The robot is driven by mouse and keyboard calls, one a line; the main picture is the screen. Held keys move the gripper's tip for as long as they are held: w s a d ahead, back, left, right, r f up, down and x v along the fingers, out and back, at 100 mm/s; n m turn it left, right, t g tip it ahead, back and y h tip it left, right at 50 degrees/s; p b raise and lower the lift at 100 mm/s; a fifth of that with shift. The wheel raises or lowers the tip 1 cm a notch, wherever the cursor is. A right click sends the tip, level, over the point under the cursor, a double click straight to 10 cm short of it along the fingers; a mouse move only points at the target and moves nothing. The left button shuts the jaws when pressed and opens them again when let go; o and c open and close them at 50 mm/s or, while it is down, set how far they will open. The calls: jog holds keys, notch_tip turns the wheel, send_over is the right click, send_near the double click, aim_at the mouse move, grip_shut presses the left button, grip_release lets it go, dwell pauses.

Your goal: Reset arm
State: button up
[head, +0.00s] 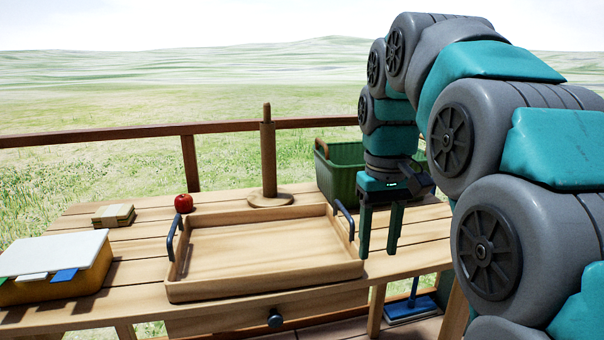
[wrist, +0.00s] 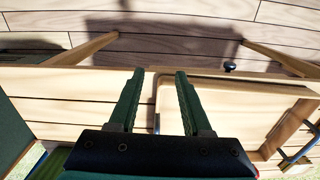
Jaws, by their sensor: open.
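My gripper (head: 380,230) hangs from my bent arm on the right in the head view. Its two fingers point down and stand apart, with nothing between them. It is at the right side of the wooden tray, near the table's front edge. In the wrist view my gripper (wrist: 158,78) also shows open and empty, with the tray's edge and the tabletop below it.
An empty wooden tray (head: 265,285) with blue handles sits on the slatted table (head: 130,240). A red apple (head: 183,203), wooden coasters (head: 114,215), a post stand (head: 268,160), a white-topped box (head: 55,262) and a green bin (head: 340,170) stand around it.

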jog(key=s+d+f+m+g, duration=0.1)
jog(key=s+d+f+m, duration=0.1)
jog(key=s+f, duration=2)
jog(key=s, duration=0.4)
jog(key=shift+s+d+g, duration=0.15)
jog(key=shift+s+g, duration=0.1)
jog(key=shift+g, duration=0.05)
